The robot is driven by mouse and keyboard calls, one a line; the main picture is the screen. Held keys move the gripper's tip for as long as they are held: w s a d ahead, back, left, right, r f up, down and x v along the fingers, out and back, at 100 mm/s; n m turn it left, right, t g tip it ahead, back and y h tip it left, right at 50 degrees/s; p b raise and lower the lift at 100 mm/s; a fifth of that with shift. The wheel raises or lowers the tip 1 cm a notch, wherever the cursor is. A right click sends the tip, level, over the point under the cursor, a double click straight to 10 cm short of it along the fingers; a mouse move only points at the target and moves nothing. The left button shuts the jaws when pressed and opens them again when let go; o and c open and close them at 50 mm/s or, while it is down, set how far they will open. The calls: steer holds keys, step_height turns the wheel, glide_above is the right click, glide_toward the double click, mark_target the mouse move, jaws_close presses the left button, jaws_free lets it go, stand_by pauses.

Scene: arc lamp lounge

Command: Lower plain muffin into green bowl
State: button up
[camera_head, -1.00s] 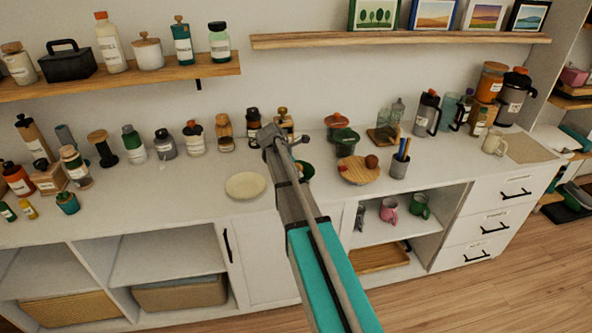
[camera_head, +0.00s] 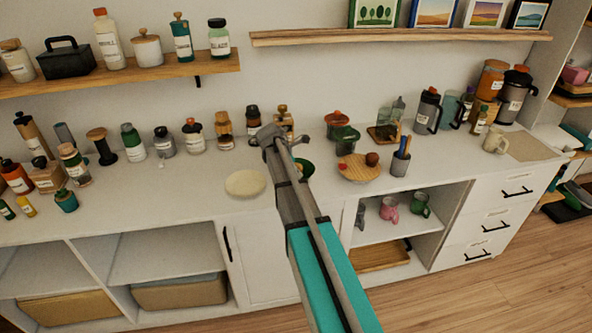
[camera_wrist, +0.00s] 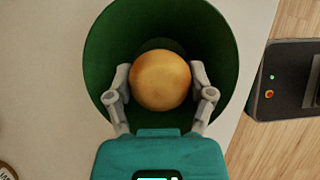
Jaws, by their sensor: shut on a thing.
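My gripper (camera_wrist: 160,88) is shut on the plain muffin (camera_wrist: 160,80), a round golden-brown top seen from above in the wrist view. The green bowl (camera_wrist: 213,30) lies around and behind the muffin in that view, its dark green inside wall on both sides. The muffin appears over the bowl's middle; I cannot tell whether it touches the bottom. In the head view the green bowl (camera_head: 306,169) shows only in part on the counter, to the right of my arm. My arm hides the rest of it, and the muffin and fingertips are hidden there.
A pale plate (camera_head: 245,184) lies on the counter (camera_head: 190,195) just left of the arm. A round wooden board (camera_head: 357,172) with a brown ball-like item and a pencil cup (camera_head: 400,163) stand to the right. Several jars and bottles line the back.

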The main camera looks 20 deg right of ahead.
mark_target(297, 165)
steer(key=shift+f+b, duration=1)
stand_by(0.9)
steer(key=o, duration=1)
steer(key=shift+o, duration=0.2)
steer(key=shift+r, duration=0.1)
step_height(297, 165, up, 9)
steer(key=p, duration=0.9)
steer(key=shift+s+d+r+p, duration=0.1)
steer(key=shift+s+r+p, duration=0.15)
steer(key=shift+p, duration=0.1)
steer(key=s+d+r+p, duration=0.6)
steer(key=s+r+p, duration=0.1)
steer(key=s, duration=0.2)
steer(key=shift+r, duration=0.2)
